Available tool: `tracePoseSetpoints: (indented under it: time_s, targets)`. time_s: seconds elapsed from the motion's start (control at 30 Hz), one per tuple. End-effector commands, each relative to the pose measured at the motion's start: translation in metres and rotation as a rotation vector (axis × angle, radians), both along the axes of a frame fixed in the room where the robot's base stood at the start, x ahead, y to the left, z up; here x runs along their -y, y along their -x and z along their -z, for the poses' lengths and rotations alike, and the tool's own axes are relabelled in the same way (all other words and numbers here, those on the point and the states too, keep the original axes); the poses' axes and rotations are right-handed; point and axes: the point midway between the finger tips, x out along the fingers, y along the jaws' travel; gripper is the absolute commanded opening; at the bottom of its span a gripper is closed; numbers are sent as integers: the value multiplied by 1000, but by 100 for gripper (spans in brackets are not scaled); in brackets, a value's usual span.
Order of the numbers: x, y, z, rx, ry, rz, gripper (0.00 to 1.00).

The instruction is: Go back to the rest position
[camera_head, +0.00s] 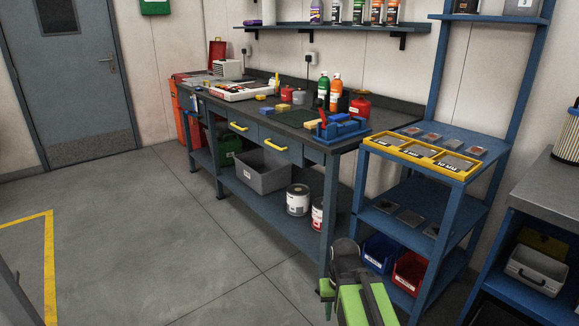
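My green and dark grey arm shows at the bottom, right of the middle, in the head view. It stands in front of the blue rack's left side and near the workbench's (290,135) right end. Only part of the arm is in the picture. I cannot make out gripper fingers, and I see nothing held.
A blue rack (449,209) with a yellow tray (403,151) of flat plates stands right of the bench. A grey bin (262,176) and cans (298,199) sit on the bench's lower shelf. A grey bench (547,187) is far right. The floor (150,225) at left is clear.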

Motion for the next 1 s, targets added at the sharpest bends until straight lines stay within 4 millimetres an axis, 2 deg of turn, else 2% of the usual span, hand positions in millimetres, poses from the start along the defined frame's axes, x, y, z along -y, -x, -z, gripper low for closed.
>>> tracePoseSetpoints:
  time_s: [0.03,0.4,0.5,0.63,1.0]
  targets:
    - [0,0,-52,0,0,0,34]
    - [-1,0,-232,0,0,-2,34]
    - [-1,0,-271,0,0,-2,34]
    - [-2,0,-288,0,0,-2,34]
    - [-2,0,-281,0,0,-2,34]
